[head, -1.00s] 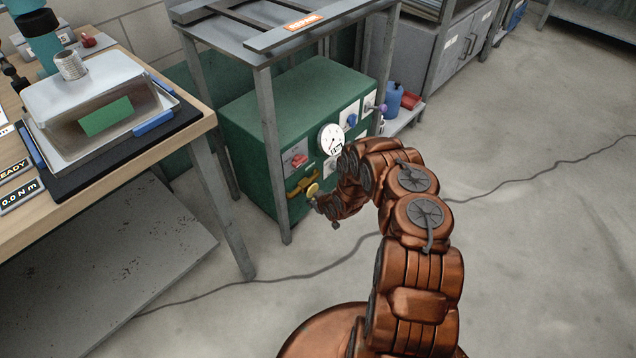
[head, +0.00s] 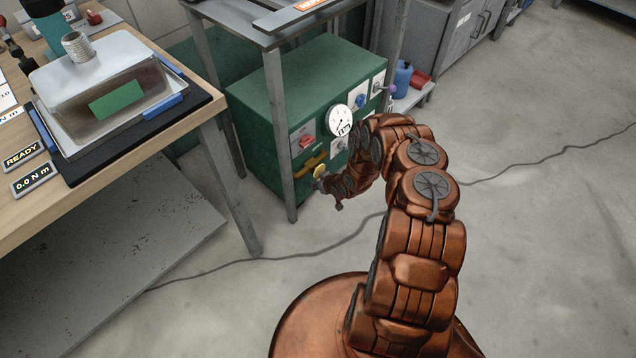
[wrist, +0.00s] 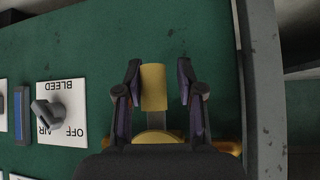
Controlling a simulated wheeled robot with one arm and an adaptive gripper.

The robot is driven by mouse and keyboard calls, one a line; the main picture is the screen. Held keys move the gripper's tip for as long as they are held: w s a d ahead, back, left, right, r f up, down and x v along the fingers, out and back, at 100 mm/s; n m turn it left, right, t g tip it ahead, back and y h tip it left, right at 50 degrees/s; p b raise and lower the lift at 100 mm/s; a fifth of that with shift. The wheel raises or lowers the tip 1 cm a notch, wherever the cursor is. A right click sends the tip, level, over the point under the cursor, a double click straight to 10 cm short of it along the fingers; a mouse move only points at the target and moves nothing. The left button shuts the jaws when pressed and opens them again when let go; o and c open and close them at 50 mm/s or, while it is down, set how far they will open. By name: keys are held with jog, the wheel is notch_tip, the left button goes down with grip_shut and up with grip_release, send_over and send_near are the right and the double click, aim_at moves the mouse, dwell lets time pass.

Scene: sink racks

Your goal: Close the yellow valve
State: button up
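The yellow valve (head: 312,163) is on the front of the green cabinet, low and near its left front corner. In the wrist view its yellow handle (wrist: 153,88) stands between the two fingers of my gripper (wrist: 159,82), with a visible gap on the right and a narrower one on the left. More yellow parts of the valve show behind the gripper body, which hides much of them. My gripper (head: 324,184) is open and also shows in the head view, close to the valve, its fingers small and partly hidden by my wrist.
A grey frame post (head: 280,140) stands just left of the valve. The wrist view shows a grey lever on a BLEED/AIR/OFF plate (wrist: 75,92). The floor at right is clear apart from a cable.

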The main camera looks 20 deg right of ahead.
jog(key=shift+o, duration=0.8)
jog(key=shift+d, duration=0.2)
jog(key=v, duration=1.2)
